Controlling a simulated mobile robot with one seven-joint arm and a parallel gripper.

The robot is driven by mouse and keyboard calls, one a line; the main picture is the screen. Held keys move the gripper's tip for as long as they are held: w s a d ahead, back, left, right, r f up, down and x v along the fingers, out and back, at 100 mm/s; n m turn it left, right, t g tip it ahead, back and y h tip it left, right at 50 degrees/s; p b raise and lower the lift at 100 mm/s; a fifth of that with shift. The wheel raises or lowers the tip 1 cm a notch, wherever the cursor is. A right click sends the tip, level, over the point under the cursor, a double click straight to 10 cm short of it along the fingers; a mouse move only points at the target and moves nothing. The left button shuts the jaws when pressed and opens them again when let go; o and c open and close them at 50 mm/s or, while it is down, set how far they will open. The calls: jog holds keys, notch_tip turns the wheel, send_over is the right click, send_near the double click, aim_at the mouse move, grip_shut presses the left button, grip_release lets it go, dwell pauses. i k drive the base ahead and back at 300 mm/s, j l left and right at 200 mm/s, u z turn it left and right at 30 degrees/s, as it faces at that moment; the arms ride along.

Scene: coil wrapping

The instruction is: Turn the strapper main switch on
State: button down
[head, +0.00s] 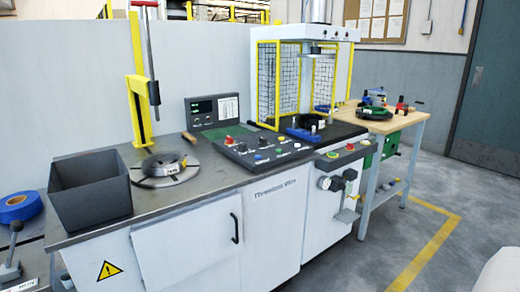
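A sloped dark control panel (268,146) with several coloured buttons and knobs sits on the machine bench in the middle of the head view. A red knob (228,140) is at its left end. A smaller panel (342,156) with red, yellow and green buttons is on the bench front to the right. Black round fittings (336,183) are below it. The labels are too small to read, so I cannot tell which control is the strapper main switch or its position. My gripper is not in view.
A grey bin (90,200), a round plate (158,175) with a dark coil and a yellow post (139,85) stand at left. A yellow-framed mesh guard (277,80) is behind the panel. A wooden table (405,122) stands right.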

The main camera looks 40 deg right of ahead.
aim_at(229, 139)
jog(key=i+l, duration=0.1)
jog(key=l, duration=0.35)
jog(key=i+l, duration=0.15)
jog(key=l, duration=0.25)
jog(key=i+l, duration=0.1)
jog(key=l, duration=0.35)
jog(key=i+l, duration=0.1)
jog(key=l, duration=0.3)
jog(key=i+l, duration=0.1)
jog(key=l, duration=0.35)
jog(key=i+l, duration=0.15)
jog(key=l, duration=0.3)
jog(key=i+l, duration=0.45)
jog(key=i+z, duration=0.05)
jog(key=i, duration=0.05)
